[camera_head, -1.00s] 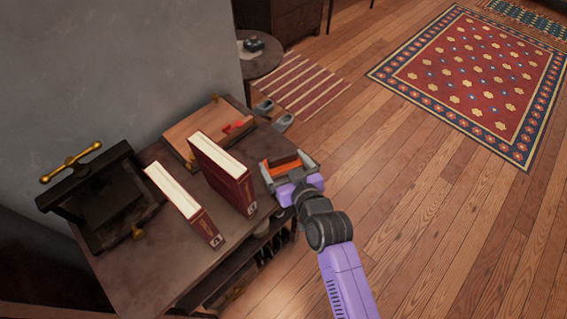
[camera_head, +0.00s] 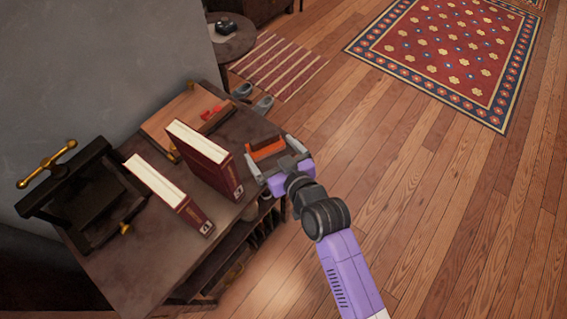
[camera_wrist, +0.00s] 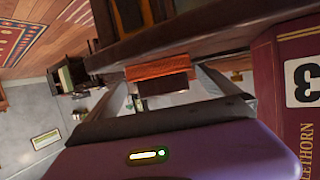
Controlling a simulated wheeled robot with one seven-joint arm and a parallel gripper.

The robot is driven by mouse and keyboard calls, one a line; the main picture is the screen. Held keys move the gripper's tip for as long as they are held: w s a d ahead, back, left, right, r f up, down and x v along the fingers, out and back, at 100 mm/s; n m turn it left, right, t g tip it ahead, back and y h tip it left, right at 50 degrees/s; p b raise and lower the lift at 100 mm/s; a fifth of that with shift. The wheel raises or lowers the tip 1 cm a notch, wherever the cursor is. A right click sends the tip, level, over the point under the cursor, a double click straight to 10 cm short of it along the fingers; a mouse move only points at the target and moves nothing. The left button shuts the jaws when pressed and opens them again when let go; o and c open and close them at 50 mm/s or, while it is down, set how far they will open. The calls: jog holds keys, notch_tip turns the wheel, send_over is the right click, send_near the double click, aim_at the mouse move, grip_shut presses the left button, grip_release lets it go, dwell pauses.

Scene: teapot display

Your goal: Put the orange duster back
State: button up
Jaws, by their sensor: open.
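The orange duster (camera_head: 265,153), a small block with an orange base and a darker brown top, is at the table's right corner in the head view. It appears to rest on the tabletop. My gripper (camera_head: 275,155) is open around it, one finger on each side. In the wrist view the duster (camera_wrist: 160,70) shows between the spread fingers of my gripper (camera_wrist: 165,88), with gaps at its sides. Its underside contact with the table is hard to make out.
Two dark red books (camera_head: 206,160) (camera_head: 168,194) stand on the table (camera_head: 150,255) left of my gripper. A black press (camera_head: 85,200) is at the far left, and a wooden board with a red item (camera_head: 210,113) lies behind. Open floor is right.

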jog(key=v, duration=0.8)
jog(key=shift+s, duration=0.25)
jog(key=shift+d, duration=0.2)
jog(key=s+d+f+m+t+h, duration=0.1)
jog(key=s+d+f+m+h, duration=0.1)
jog(key=s+d, duration=0.6)
jog(key=s+d+r+m+h, duration=0.1)
jog(key=s+d+r, duration=0.2)
jog(key=s, duration=0.4)
jog(key=s+d+r+m+t+h, duration=0.1)
jog(key=s+d+r+h, duration=0.1)
jog(key=s+d+r, duration=0.2)
jog(key=s+d+r+m+h, duration=0.2)
jog(key=s+d+r, duration=0.2)
jog(key=s, duration=0.7)
jog(key=shift+r+t, duration=0.3)
jog(key=shift+r, duration=0.3)
